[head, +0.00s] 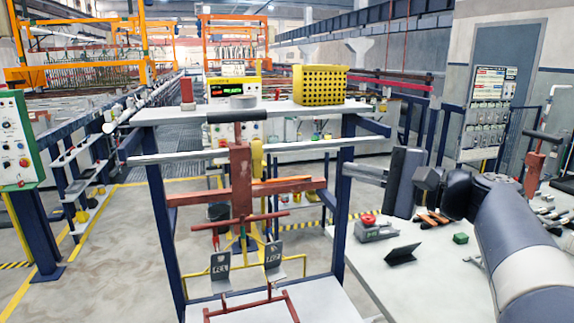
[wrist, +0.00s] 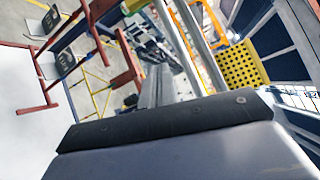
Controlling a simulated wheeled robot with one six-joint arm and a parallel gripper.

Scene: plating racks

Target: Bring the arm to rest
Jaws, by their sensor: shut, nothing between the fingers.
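My arm comes in from the right edge of the head view, its dark joints bent above the white bench. At its end my gripper (head: 402,184) is a dark block, to the right of the blue frame and apart from it. It is shut and holds nothing; its fingertips are hard to make out. In the wrist view a grey body with a black screwed strip (wrist: 165,122) fills the lower part. A red plating rack (head: 241,180) hangs on the blue frame's rail, left of my gripper.
A yellow basket (head: 320,85) stands on the frame's top shelf. Blue posts (head: 343,215) stand close left of my gripper.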

